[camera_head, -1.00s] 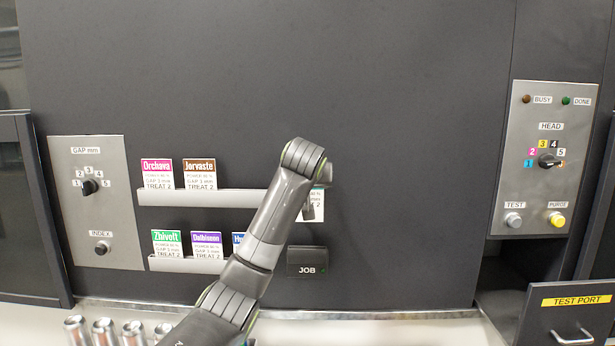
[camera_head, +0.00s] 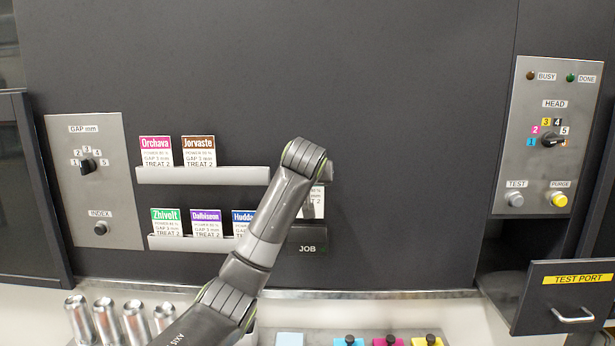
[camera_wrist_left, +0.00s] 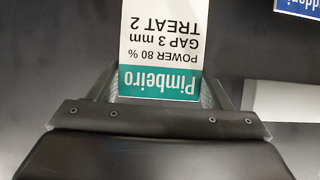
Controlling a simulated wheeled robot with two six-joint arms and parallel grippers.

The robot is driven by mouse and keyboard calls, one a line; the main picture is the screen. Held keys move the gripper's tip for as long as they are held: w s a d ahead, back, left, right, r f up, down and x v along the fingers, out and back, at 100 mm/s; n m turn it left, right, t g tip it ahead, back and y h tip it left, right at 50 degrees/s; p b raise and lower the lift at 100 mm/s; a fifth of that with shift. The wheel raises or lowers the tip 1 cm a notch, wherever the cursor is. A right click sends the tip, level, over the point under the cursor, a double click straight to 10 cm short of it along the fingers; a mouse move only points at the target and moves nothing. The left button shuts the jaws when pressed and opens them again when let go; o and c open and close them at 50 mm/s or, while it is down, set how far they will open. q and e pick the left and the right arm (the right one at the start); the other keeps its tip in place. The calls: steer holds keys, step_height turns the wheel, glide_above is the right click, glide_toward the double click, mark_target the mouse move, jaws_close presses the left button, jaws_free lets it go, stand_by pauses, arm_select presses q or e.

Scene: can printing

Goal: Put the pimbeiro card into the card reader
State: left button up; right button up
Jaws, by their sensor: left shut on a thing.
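The Pimbeiro card (camera_wrist_left: 160,45), white with a teal name band, is held between the fingers of my left gripper (camera_wrist_left: 160,92). It reads upside down in the left wrist view. In the head view my left gripper (camera_head: 314,212) is mostly behind my forearm and wrist. A white part of the card (camera_head: 317,203) shows there, just above the card reader (camera_head: 308,248), a dark box labelled JOB. The card's lower edge is close to the reader's top; I cannot tell whether it touches or has entered. My right gripper is not in view.
Card racks (camera_head: 203,175) with the Orchava, Jorvaste, Zhivolt, Dalbiseon and a partly hidden blue card are left of the reader. A gap panel (camera_head: 95,180) is further left, a head panel (camera_head: 545,135) at right. Metal cans (camera_head: 105,320) stand below. The wall right of the reader is clear.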

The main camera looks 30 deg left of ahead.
arm_select(q)
steer(key=shift+f, duration=0.5)
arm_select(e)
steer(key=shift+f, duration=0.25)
arm_select(q)
steer(key=shift+p, duration=0.6)
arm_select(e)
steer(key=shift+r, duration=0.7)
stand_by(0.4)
arm_select(q)
steer(key=shift+f+b, duration=1.2)
steer(key=shift+f, duration=1.25)
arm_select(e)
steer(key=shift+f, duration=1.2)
arm_select(q)
steer(key=o, duration=1)
steer(key=shift+o, duration=0.2)
steer(key=shift+r, duration=0.1)
